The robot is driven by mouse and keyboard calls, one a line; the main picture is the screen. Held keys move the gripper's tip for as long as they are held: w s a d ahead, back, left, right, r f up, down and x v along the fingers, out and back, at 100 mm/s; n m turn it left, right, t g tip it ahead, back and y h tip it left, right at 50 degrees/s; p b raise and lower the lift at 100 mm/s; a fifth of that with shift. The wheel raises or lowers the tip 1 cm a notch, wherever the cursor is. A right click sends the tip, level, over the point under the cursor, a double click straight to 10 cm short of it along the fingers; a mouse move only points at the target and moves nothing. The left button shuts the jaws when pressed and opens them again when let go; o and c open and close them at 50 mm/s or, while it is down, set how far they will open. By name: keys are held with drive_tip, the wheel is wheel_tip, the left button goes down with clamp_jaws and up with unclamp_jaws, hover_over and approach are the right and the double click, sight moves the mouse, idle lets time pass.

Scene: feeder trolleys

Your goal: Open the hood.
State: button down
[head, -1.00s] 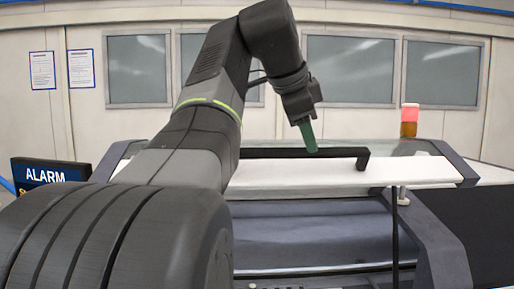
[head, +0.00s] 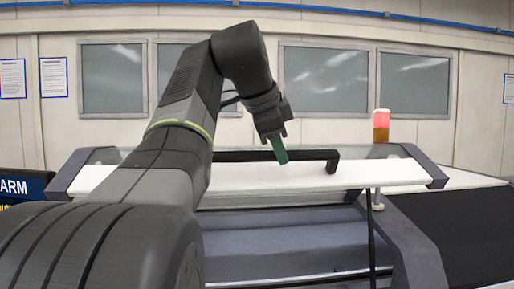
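The hood is a wide cover with a white front panel (head: 400,174) and a glass top between dark side frames. A long black handle (head: 318,154) runs along the panel. My gripper (head: 278,150) points down at the handle, and its green finger overlaps the middle of the bar in the picture. I see the fingers as one green piece, so I cannot tell whether they are apart or closed, or whether they touch the handle. My arm hides the left part of the panel and the handle's left end.
A red and orange signal lamp (head: 381,126) stands behind the hood at the right. A thin black upright rod (head: 371,240) is below the panel. A dark alarm sign (head: 20,186) is at the left edge. Windows line the back wall.

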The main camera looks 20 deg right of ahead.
drive_tip(key=shift+t+h, duration=0.3)
drive_tip(key=shift+t, duration=0.5)
drive_tip(key=shift+s+a+f+b, duration=0.15)
drive_tip(key=shift+s+f+b, duration=0.4)
drive_tip(key=shift+f+b, duration=0.75)
drive_tip(key=shift+s+a+f+b, duration=0.1)
drive_tip(key=shift+s+f+b, duration=0.5)
drive_tip(key=shift+f+b, duration=0.65)
drive_tip(key=shift+s+a+f+b, duration=0.15)
drive_tip(key=shift+s+f+b, duration=0.4)
drive_tip(key=shift+f+b, duration=0.75)
drive_tip(key=shift+r, duration=0.4)
drive_tip(key=c, duration=1.2)
unclamp_jaws()
drive_tip(key=p, duration=0.1)
approach(282, 185)
drive_tip(key=s+a+r, duration=0.3)
drive_tip(key=s, duration=0.2)
drive_tip(key=shift+a+r, duration=0.2)
drive_tip(key=shift+r, duration=0.2)
